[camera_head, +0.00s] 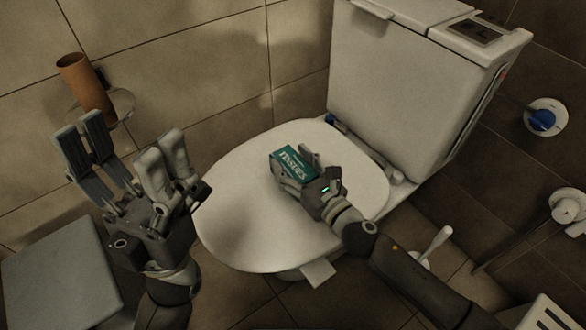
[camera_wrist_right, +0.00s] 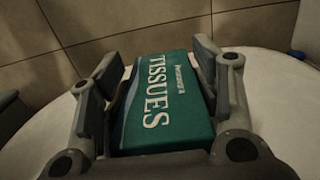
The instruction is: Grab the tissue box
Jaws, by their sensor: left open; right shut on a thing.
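The tissue box (camera_head: 292,164) is small and green with white "TISSUES" lettering. It is at the middle of the white closed toilet lid (camera_head: 240,215). My right gripper (camera_head: 296,174) is shut on the box, with a finger on each side. In the right wrist view the tissue box (camera_wrist_right: 165,100) fills the space between the fingers of my right gripper (camera_wrist_right: 160,85). I cannot tell whether the box touches the lid. My left gripper (camera_head: 125,165) is open and empty, raised at the left, apart from the box.
The toilet tank (camera_head: 390,80) stands behind the lid. A brown cardboard roll (camera_head: 85,85) is on the left wall. A grey flat-topped bin or box (camera_head: 60,270) stands at lower left. A white brush handle (camera_head: 437,241) is at lower right, and a blue-centred round fixture (camera_head: 543,120) is on the right.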

